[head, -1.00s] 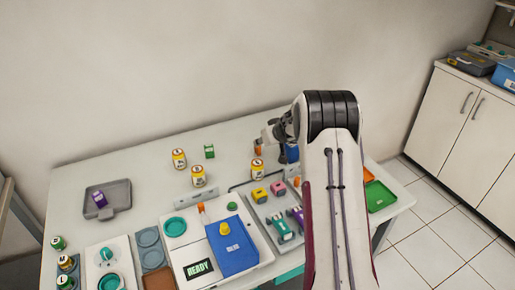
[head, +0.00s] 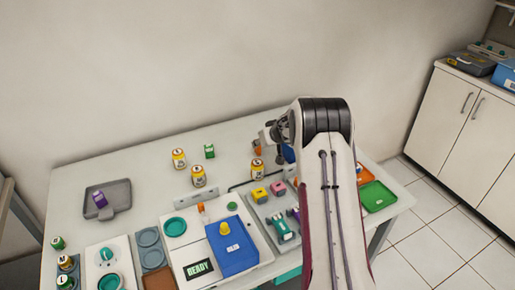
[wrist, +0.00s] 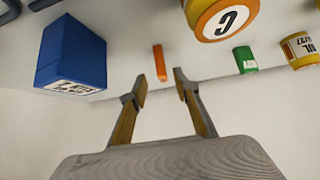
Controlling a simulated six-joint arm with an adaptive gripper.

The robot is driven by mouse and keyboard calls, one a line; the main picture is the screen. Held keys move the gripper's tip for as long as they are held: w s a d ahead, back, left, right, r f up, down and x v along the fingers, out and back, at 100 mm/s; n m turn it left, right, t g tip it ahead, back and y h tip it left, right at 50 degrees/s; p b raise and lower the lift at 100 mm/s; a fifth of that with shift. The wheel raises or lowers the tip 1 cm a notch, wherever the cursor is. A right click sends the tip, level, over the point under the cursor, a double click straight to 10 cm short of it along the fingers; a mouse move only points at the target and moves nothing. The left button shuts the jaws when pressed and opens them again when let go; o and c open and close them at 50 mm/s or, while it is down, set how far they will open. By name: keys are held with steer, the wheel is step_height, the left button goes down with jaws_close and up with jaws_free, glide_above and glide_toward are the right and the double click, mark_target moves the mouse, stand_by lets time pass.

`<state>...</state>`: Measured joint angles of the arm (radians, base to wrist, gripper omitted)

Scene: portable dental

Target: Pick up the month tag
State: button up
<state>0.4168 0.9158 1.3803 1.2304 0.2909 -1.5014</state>
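No tag's wording can be read, so I cannot tell for sure which piece is the month tag. A small narrow orange block (wrist: 158,62) stands on the table in the wrist view, ahead of and between my fingertips. In the head view my gripper (head: 272,136) is at the table's back right, partly hidden by my arm.
A blue box (wrist: 72,55) stands left of the orange block in the wrist view.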

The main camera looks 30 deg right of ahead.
steer(key=shift+w+f, duration=0.1)
steer(key=shift+a+x, duration=0.2)
steer(key=shift+x, duration=2.25)
jaws_close()
